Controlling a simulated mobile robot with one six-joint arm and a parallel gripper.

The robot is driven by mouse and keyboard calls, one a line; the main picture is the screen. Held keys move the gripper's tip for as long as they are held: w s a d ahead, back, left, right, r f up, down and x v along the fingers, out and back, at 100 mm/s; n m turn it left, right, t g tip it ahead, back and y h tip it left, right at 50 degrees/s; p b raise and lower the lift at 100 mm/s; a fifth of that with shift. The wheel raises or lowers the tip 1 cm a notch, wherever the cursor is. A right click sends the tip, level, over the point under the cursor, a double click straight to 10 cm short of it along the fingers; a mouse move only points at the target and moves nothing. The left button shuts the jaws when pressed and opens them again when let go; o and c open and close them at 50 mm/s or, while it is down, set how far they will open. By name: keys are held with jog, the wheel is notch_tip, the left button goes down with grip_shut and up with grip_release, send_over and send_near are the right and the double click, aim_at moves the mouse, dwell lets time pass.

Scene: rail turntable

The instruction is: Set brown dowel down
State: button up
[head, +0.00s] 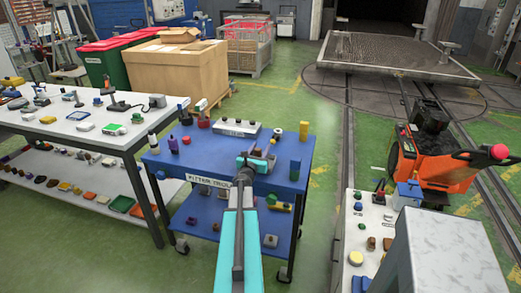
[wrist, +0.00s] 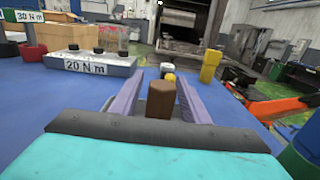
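The brown dowel (wrist: 160,100) stands upright between the two fingers of my gripper (wrist: 161,88) in the wrist view. A narrow gap shows between the dowel and each finger, so the gripper looks open around it. The dowel's foot is low in the picture, and its contact with the blue top is hard to make out. In the head view my gripper (head: 257,163) is over the front half of the blue cart top (head: 215,155). The dowel is small and hard to pick out there.
A grey torque block (wrist: 88,62) marked 20 N m stands at the back. Bottles are at the left. A white workbench (head: 75,130) adjoins the cart.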

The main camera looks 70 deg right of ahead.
jog(key=shift+r, duration=0.2)
jog(key=shift+s+a+b, duration=0.15)
jog(key=shift+a+b, duration=0.55)
jog(key=shift+a, duration=2.35)
jog(key=shift+s+a+b, duration=0.15)
jog(key=shift+a+b, duration=0.5)
jog(key=shift+a, duration=2.35)
